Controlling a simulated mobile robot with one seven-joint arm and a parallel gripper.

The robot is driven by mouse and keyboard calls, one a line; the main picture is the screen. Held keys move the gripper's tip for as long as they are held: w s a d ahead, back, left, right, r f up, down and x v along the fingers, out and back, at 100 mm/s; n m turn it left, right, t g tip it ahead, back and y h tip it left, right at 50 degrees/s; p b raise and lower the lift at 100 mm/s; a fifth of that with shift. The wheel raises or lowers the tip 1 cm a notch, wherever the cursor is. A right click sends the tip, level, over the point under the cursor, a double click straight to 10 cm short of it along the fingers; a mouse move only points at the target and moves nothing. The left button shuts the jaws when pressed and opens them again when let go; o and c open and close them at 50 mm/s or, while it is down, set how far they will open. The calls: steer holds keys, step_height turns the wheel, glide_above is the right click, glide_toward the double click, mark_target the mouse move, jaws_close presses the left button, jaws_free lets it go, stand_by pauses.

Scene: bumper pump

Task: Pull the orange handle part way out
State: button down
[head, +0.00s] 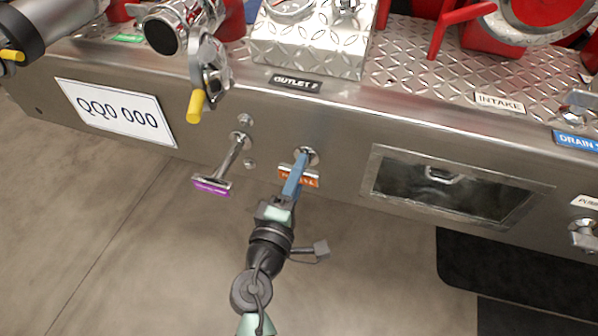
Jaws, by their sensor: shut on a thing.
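The orange handle (311,181) is a short T-shaped bar on the front face of the steel bumper (330,130), just below and right of the "OUTLET 2" label. It sits close to its round metal fitting (311,155). My gripper (297,172) reaches up from below, and its blue fingers are shut on the handle, covering its middle. Part of the orange bar shows on either side of the fingers. How far the handle stands out from the panel is hard to tell from this angle.
A purple handle (212,186) on a long rod sticks out just left of my gripper. A yellow-tipped valve lever (196,106) hangs above it. A recessed window (450,187) is to the right. A black mat (500,270) lies on the otherwise open floor.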

steer(key=shift+s+a, duration=0.1)
steer(key=v, duration=0.2)
steer(key=shift+s+a, duration=0.15)
steer(key=shift+s, duration=0.25)
steer(key=shift+c, duration=2.4)
jaws_free()
steer(key=v, duration=1.3)
steer(key=shift+p, duration=0.4)
